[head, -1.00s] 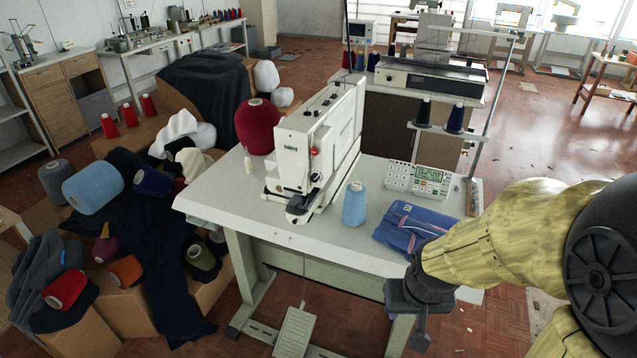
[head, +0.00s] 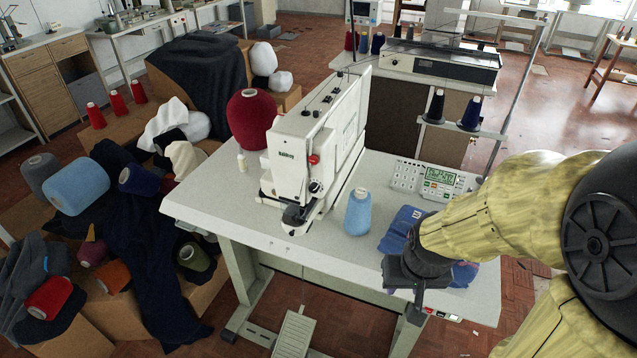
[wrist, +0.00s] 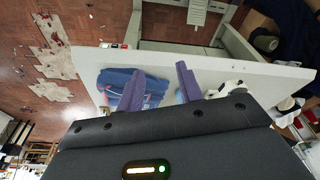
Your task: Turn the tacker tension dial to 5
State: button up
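The white tacker machine (head: 310,135) stands on the pale table, with a red knob (head: 313,160) on its head. A small dark round dial (head: 316,186) sits just below the knob; it is probably the tension dial, but its numbers are too small to read. My gripper (head: 418,308) is at the table's front edge, right of the machine and well apart from the dial. In the wrist view, the two purple-grey fingers of my gripper (wrist: 160,85) stand apart with nothing held between them. The dial cannot be made out in the wrist view.
A light blue thread cone (head: 358,212) stands between the machine and my gripper. A folded blue garment (head: 400,228) lies partly behind my arm. A control panel (head: 428,180) and a thread stand are at the back right. A dark red cone (head: 250,120) stands left of the machine.

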jog(key=shift+w+d, duration=0.25)
jog(key=shift+w, duration=0.15)
jog(key=shift+o, duration=1)
jog(key=shift+s, duration=0.35)
jog(key=w+f+m+t+y+p, duration=0.2)
jog(key=w+f+m+t+y, duration=0.3)
jog(key=w, duration=0.7)
jog(key=w+a+r+m+t+y+p, duration=0.1)
jog(key=w+a+r+m+t+y, duration=0.2)
jog(key=a+r+y, duration=0.2)
jog(key=shift+w+r+t+y+p, duration=0.2)
jog(key=shift+r+t+y+p, duration=0.15)
jog(key=shift+y, duration=0.75)
jog(key=shift+f, duration=0.1)
